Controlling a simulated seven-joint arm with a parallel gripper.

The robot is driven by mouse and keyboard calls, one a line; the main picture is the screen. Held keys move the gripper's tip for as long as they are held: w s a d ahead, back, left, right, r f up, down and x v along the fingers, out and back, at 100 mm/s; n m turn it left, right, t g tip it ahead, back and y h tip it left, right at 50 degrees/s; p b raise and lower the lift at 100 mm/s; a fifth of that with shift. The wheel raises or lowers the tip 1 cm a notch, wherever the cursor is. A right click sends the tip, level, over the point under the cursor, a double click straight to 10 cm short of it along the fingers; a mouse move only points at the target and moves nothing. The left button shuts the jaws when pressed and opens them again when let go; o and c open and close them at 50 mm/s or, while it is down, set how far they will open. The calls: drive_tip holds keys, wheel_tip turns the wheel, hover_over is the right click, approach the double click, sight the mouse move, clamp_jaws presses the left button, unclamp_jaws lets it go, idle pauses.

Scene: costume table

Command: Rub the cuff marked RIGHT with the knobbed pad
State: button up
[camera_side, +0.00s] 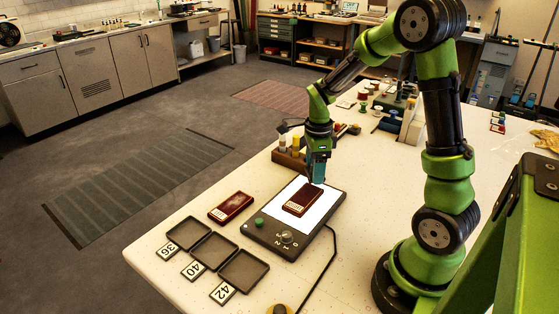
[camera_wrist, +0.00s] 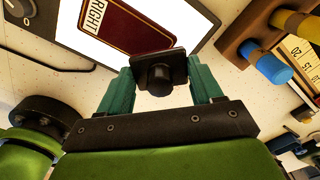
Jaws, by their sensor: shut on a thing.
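The cuff marked RIGHT (camera_wrist: 128,27) is a flat dark red piece with a pale border line and a white label. It lies on the lit white panel of a control box; in the side view this cuff (camera_side: 302,201) shows on the panel. My gripper (camera_side: 317,181) is over the far right end of the cuff. In the wrist view its teal fingers are shut on the knobbed pad (camera_wrist: 160,76), a black plate with a round knob. The pad overlaps the cuff's edge in that view. I cannot tell whether it touches the cuff.
A second dark red cuff (camera_side: 231,207) lies left of the control box (camera_side: 268,236); its label is too small to read. Three grey trays (camera_side: 244,270) with number cards stand at the front left. A wooden rack (camera_side: 290,158) with bottles stands behind the panel. A cable runs toward the front.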

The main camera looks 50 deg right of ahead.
drive_tip(key=shift+r, duration=2.3)
